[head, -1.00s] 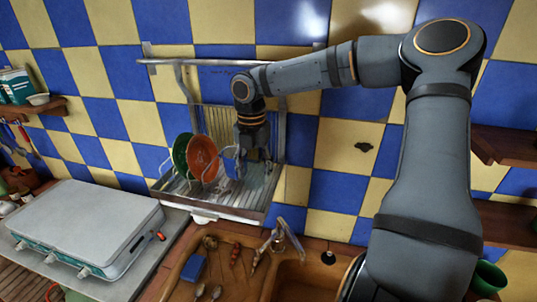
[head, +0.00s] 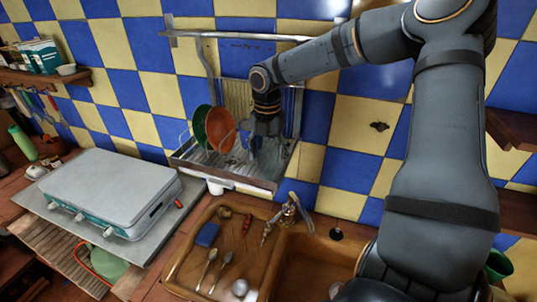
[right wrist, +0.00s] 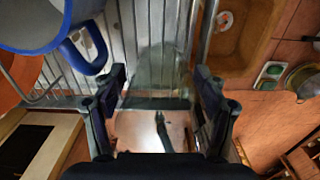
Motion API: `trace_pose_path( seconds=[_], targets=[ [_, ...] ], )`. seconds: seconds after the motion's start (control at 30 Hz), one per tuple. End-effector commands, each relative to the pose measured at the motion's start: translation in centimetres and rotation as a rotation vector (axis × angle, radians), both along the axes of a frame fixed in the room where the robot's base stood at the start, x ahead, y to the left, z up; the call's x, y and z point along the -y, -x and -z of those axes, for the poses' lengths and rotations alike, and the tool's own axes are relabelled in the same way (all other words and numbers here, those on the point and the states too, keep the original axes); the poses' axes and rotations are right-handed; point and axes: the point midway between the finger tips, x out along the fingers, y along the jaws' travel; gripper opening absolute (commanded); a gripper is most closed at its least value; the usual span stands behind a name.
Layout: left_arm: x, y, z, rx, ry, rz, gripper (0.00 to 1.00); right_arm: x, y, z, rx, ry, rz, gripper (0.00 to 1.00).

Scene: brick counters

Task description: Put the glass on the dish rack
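The dish rack (head: 240,180) stands against the tiled wall in the head view. My right gripper (head: 267,130) is low over its right part, just right of the plates. In the right wrist view its two fingers (right wrist: 160,80) are spread apart. A faint, see-through greenish shape that looks like the glass (right wrist: 160,68) shows between and beyond the fingertips, over the rack's grooves. Narrow gaps seem to separate it from the fingers; its outline is blurred. In the head view I cannot make the glass out behind the gripper. My left gripper is out of view.
An orange plate (head: 221,130) and a green plate (head: 200,122) stand upright left of the gripper. A blue mug (right wrist: 88,50) is close to the left finger. The sink (head: 225,245) with its faucet (head: 290,210) lies in front, and a white-topped stove (head: 110,185) at left.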

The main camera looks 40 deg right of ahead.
Motion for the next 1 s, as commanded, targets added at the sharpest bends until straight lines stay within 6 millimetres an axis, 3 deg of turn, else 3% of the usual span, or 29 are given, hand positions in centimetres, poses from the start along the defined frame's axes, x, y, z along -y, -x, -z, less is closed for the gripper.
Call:
trace_pose_path(
  seconds=[0.37, 0.47, 0.8, 0.87, 1.0],
  targets=[
    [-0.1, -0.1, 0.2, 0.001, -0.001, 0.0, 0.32, 0.0, 0.0, -0.4, 0.002, 0.001, 0.001, 0.78],
    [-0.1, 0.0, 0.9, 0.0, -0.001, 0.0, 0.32, 0.1, -0.1, -1.8, 0.005, 0.004, 0.002, 0.78],
    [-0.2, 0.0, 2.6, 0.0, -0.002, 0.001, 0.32, 0.0, -0.1, -9.8, 0.004, 0.004, 0.001, 0.78],
    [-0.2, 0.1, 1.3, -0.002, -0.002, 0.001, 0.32, 0.0, -0.1, -11.4, 0.002, 0.001, 0.001, 0.78],
    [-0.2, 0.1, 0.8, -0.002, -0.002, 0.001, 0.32, -0.1, -0.1, -12.3, 0.001, 0.0, 0.001, 0.78]
  ],
)
